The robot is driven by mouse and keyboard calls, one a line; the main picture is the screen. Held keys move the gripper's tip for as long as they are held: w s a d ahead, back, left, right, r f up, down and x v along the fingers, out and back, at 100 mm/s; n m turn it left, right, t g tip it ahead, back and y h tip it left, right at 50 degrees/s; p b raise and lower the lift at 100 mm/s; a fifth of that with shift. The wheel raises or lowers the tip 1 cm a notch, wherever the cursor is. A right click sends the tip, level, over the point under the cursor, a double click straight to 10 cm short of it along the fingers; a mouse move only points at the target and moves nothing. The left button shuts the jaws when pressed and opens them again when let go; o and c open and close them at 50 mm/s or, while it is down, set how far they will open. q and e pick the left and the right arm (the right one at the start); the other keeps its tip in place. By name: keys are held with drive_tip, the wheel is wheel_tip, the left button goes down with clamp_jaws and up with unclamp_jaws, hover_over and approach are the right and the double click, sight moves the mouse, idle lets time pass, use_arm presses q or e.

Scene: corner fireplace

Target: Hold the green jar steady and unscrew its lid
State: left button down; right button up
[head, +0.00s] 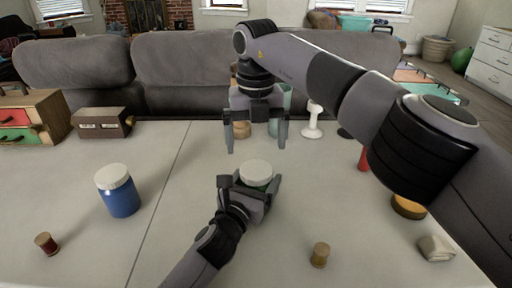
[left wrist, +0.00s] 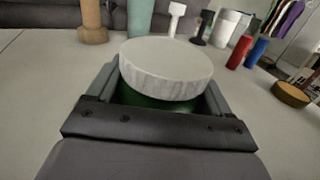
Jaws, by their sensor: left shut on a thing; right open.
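The green jar (left wrist: 150,100) stands on the table, mostly hidden by my left gripper. Its white marbled lid (head: 256,172) sits on top of it; the lid also shows large in the left wrist view (left wrist: 168,66). My left gripper (head: 250,192) is shut around the jar's body, below the lid, with one finger on each side. My right gripper (head: 257,140) is open and empty, pointing down behind the jar and above the level of its lid. It is apart from the lid in the head view.
A blue jar with a white lid (head: 119,194) stands to the left. A dark red spool (head: 46,244) and a tan spool (head: 320,254) are near the front. A wooden box (head: 101,122), a white stand (head: 312,122) and an orange-topped round tin (head: 408,206) are around the edges. A sofa (head: 180,75) borders the back.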

sight(256, 169)
drive_tip(key=shift+r+m, duration=0.55)
drive_tip(key=shift+m, duration=0.25)
drive_tip(key=shift+f, duration=3.9)
drive_tip(key=c, duration=1.1)
drive_tip(key=shift+n, duration=1.3)
drive_tip(key=shift+r, duration=0.2)
drive_tip(key=shift+r, duration=0.95)
drive_tip(key=shift+r, duration=0.1)
